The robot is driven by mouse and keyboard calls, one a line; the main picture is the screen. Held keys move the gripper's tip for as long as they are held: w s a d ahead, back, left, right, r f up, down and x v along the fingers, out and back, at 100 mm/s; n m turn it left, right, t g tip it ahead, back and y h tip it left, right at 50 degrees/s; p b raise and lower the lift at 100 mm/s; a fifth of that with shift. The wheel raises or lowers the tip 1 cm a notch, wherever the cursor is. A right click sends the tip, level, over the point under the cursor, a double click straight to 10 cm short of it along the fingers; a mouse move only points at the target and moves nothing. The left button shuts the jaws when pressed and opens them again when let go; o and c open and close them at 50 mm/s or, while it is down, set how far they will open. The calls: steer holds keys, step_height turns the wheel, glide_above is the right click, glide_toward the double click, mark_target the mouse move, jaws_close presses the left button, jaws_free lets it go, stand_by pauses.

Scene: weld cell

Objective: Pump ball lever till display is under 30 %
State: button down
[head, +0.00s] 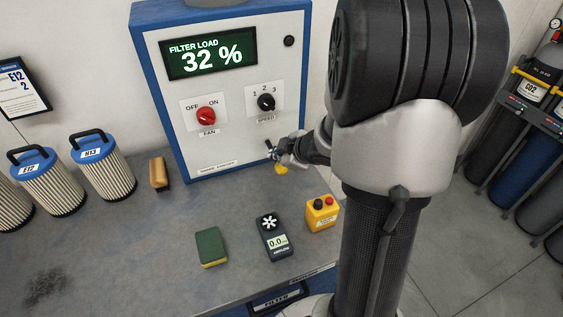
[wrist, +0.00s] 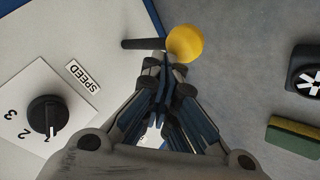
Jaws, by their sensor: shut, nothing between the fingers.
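The display (head: 210,58) on the front of the blue and white cabinet reads "FILTER LOAD 32 %" in the head view. The lever's yellow ball (head: 281,169) shows low at the cabinet's right side, partly hidden by my gripper (head: 272,152). In the wrist view the yellow ball (wrist: 185,43) sits at the end of a dark lever rod (wrist: 143,43) coming from the cabinet. My gripper (wrist: 163,62) is shut and empty, its fingertips right by the rod and ball. I cannot tell whether they touch.
The cabinet carries a red fan knob (head: 206,116) and a black speed knob (head: 266,102). On the bench are a yellow button box (head: 322,213), an airflow meter (head: 274,237), a sponge (head: 211,247), a brush (head: 158,172) and filter cartridges (head: 107,170). Gas cylinders stand at right.

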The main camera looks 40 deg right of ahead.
steer(key=shift+f+b, duration=1.45)
steer(key=shift+f, duration=0.4)
stand_by(1.1)
stand_by(0.5)
steer(key=shift+r+p, duration=2.7)
steer(key=shift+p, duration=0.1)
step_height(320, 180, up, 5)
steer(key=p, duration=0.5)
